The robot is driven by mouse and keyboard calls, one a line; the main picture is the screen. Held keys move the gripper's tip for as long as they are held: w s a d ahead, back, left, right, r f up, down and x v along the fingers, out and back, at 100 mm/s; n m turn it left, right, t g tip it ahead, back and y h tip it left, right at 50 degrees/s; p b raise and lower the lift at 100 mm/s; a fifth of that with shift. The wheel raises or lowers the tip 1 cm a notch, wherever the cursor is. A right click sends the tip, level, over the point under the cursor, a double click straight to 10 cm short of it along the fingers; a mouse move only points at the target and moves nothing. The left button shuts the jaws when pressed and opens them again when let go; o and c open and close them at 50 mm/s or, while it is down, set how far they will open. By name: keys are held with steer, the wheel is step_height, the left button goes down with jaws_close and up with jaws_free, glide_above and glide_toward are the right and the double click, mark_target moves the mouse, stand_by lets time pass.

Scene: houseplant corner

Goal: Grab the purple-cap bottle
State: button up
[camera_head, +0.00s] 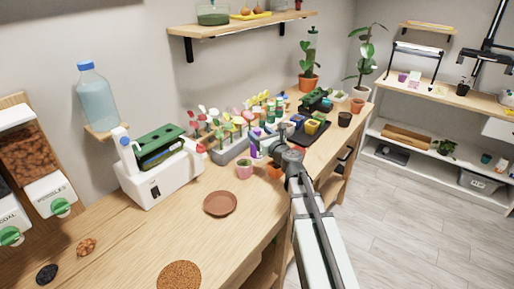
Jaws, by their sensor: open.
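A small purple item (256,132), which looks like the purple cap of a bottle, shows just behind my gripper. The body below it is mostly hidden by my gripper and the crowd of items, so I cannot tell whether the fingers are around it or apart from it.
A pink pot (244,169) stands just left of my gripper, and an orange pot (275,171) is partly behind my arm. A black tray (309,133) with a yellow pot lies to the right. A white machine (160,176) stands left. Bench space around the brown saucer (220,203) is clear.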

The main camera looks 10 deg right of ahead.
mark_target(255, 129)
steer(key=x, duration=0.5)
steer(key=shift+w+d+f, duration=0.1)
steer(key=shift+d+f, duration=0.05)
jaws_close()
stand_by(0.4)
stand_by(0.4)
